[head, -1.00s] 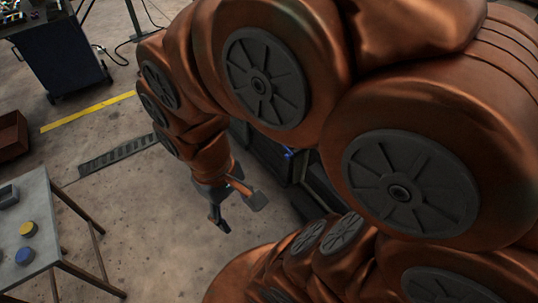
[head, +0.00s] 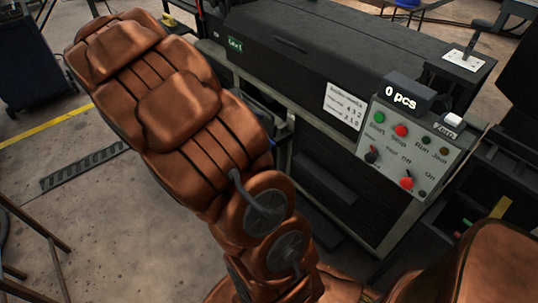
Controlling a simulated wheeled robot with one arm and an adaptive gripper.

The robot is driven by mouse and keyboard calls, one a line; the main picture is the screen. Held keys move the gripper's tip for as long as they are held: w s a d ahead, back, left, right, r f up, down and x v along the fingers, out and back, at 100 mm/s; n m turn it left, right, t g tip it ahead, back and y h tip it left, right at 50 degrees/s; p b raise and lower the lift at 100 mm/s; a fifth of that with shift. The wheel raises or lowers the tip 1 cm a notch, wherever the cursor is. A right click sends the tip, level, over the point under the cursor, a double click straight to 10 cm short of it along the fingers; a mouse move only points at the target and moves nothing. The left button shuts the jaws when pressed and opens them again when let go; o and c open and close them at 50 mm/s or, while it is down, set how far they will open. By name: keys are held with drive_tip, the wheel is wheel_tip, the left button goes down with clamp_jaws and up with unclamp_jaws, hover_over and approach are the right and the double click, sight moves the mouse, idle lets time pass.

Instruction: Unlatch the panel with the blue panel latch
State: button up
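A small blue part, probably the blue panel latch (head: 272,143), just shows at the right edge of my copper-coloured arm, by the left end of the dark machine. Most of it is hidden, so I cannot tell its position. A black panel (head: 330,185) fills the machine's lower front inside a grey-green frame; I cannot tell if it is the latched one. My gripper is out of sight, so its distance from the latch and what it holds do not show.
The dark machine (head: 320,65) carries a grey control box (head: 415,145) with buttons, switches and a "0 pcs" display. A white notice (head: 345,107) is on its front. A dark cart (head: 40,60) stands at far left. Concrete floor with a drain grate (head: 85,165) is open at left.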

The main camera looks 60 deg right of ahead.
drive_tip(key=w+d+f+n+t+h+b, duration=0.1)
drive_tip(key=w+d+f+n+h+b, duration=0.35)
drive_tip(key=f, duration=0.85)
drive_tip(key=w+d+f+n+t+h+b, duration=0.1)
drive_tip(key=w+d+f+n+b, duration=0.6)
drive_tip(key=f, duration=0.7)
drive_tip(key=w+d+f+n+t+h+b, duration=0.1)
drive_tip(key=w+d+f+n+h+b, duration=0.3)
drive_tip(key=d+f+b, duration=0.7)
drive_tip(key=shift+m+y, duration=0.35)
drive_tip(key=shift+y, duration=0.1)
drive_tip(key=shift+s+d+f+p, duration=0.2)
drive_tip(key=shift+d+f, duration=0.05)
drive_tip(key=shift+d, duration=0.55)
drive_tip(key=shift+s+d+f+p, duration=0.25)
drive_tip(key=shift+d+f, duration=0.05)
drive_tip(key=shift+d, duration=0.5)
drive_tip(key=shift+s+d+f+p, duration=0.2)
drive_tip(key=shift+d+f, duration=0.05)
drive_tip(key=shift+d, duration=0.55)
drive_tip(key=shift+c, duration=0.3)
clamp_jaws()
